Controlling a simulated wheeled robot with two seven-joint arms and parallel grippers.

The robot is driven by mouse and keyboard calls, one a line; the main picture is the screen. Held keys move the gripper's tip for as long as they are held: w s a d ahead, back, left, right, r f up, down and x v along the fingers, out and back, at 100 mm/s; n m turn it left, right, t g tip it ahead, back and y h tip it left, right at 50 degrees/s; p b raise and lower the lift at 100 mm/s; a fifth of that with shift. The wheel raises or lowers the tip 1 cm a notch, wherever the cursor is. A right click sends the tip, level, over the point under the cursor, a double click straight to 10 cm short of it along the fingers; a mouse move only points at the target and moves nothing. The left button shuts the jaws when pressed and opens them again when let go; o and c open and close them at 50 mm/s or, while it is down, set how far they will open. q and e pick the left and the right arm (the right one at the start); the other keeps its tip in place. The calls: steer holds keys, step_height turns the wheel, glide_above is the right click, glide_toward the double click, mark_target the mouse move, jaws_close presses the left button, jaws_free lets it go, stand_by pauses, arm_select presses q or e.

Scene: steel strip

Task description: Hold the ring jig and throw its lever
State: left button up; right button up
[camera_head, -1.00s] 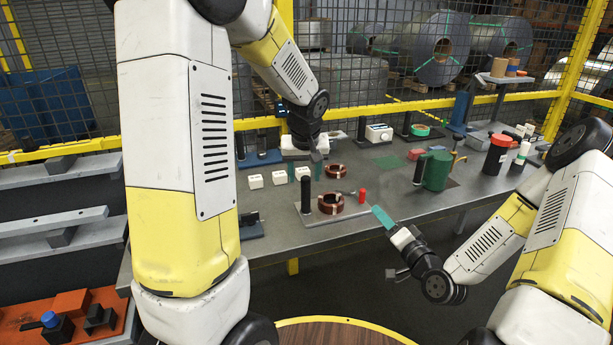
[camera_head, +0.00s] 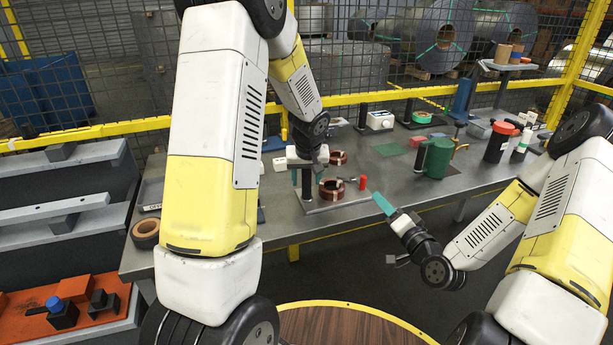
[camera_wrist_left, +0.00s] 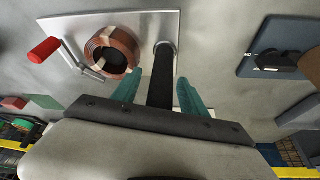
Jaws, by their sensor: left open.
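The ring jig is a grey plate (camera_head: 350,199) with a copper-brown ring (camera_head: 331,189), an upright black post and a cranked lever with a red knob (camera_head: 362,183). In the left wrist view the jig plate (camera_wrist_left: 150,27) carries the ring (camera_wrist_left: 113,50), the black post (camera_wrist_left: 160,77) and the red-knobbed lever (camera_wrist_left: 45,50). My left gripper (camera_head: 307,182) points down at the post. Its teal fingers (camera_wrist_left: 159,90) are open, one on each side of the post; contact cannot be told. My right gripper (camera_head: 383,204) hangs off the table's front edge, right of the jig; its finger gap is hidden.
Another copper ring (camera_head: 338,157) lies behind the jig. A green can (camera_head: 434,158) and a red-lidded black can (camera_head: 497,143) stand to the right. A brown roll (camera_head: 145,233) lies at the left table end. Yellow-framed mesh fencing stands behind the table.

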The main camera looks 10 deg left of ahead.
arm_select(q)
jaws_close()
stand_by(1.3)
stand_by(1.0)
